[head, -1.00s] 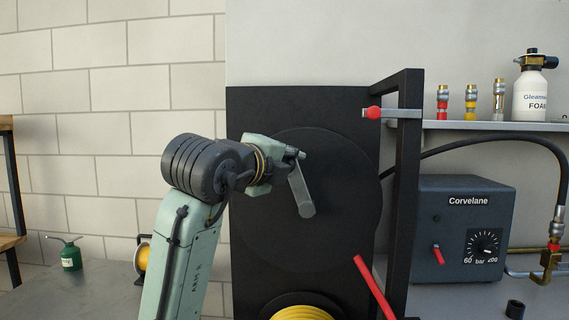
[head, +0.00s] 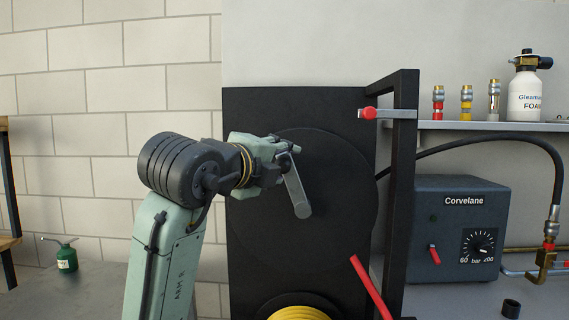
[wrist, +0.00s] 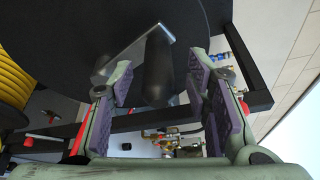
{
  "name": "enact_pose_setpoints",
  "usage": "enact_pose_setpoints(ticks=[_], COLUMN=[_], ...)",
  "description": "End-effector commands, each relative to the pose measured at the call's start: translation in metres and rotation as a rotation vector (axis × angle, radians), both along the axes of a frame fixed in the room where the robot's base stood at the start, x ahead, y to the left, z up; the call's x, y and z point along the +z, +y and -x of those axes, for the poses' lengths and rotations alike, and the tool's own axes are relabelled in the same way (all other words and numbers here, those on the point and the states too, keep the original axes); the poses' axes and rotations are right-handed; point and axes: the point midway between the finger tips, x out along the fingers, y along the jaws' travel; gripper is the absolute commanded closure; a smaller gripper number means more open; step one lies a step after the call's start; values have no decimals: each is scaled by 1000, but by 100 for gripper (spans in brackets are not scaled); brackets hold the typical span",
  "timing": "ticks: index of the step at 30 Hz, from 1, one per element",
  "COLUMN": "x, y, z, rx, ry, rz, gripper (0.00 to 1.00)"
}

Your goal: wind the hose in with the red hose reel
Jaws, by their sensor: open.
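The hose reel shows as a large black disc (head: 335,165) on a dark panel. No red shows on the disc. A grey crank arm (head: 298,192) lies across it, slanting down to the right. In the wrist view the crank arm (wrist: 120,62) also shows, with a dark round handle (wrist: 158,68) sticking out towards me. My gripper (head: 287,150) is at the crank's upper end. Its padded fingers (wrist: 160,82) are open, one on each side of the handle, with visible gaps. Yellow hose (head: 298,313) is coiled below the disc and shows in the wrist view (wrist: 14,65).
A black frame post (head: 402,190) stands right of the disc, with a red-knobbed lever (head: 369,113). A red bar (head: 370,287) slants below. A grey Corvelane box (head: 460,225) and a shelf (head: 480,125) with fittings and a foam bottle (head: 525,93) are at right.

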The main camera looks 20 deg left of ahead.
Motion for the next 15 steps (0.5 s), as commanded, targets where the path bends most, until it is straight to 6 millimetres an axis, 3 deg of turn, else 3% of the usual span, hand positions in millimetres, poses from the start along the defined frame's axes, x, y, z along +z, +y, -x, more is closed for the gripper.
enact_pose_setpoints(ticks=[9, 15], x=[8, 10], y=[6, 7], z=[67, 89], rx=[1, -1], ry=[-3, -2], rz=[-4, -2], gripper=[56, 56])
